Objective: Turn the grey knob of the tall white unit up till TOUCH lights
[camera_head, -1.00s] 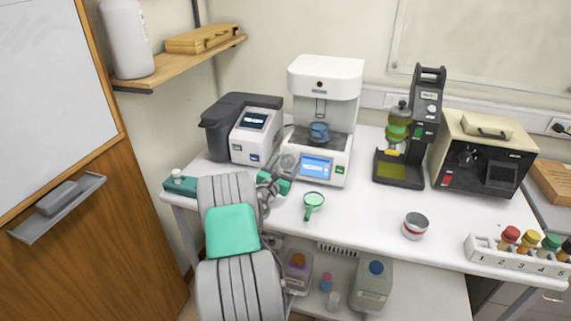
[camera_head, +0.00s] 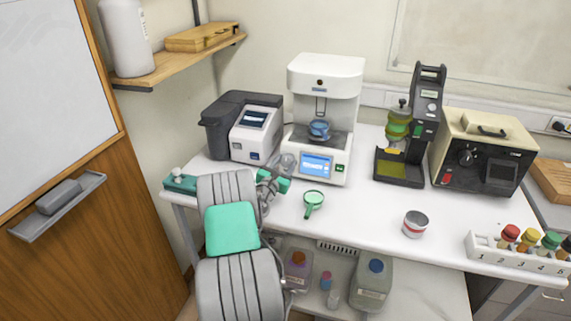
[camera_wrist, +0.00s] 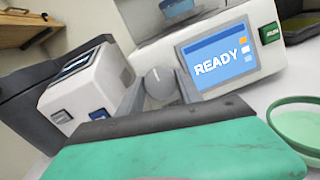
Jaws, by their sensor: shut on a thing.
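The tall white unit (camera_head: 325,76) stands at the back middle of the table, with a blue cup (camera_head: 319,130) inside it. Its screen (camera_head: 317,165) is lit blue and reads READY in the wrist view (camera_wrist: 217,62). The grey knob (camera_wrist: 160,84) is left of the screen, with a pale pointer line on its face. My gripper (camera_wrist: 160,92) is shut on the knob, one finger at each side. In the head view my gripper (camera_head: 284,172) is at the unit's lower left front, and the knob is hard to make out there.
A grey and white device (camera_head: 256,133) stands close on the left. A green-rimmed strainer (camera_head: 313,202) lies in front of the unit. A tin (camera_head: 415,224) stands further right. The table between strainer and tin is clear.

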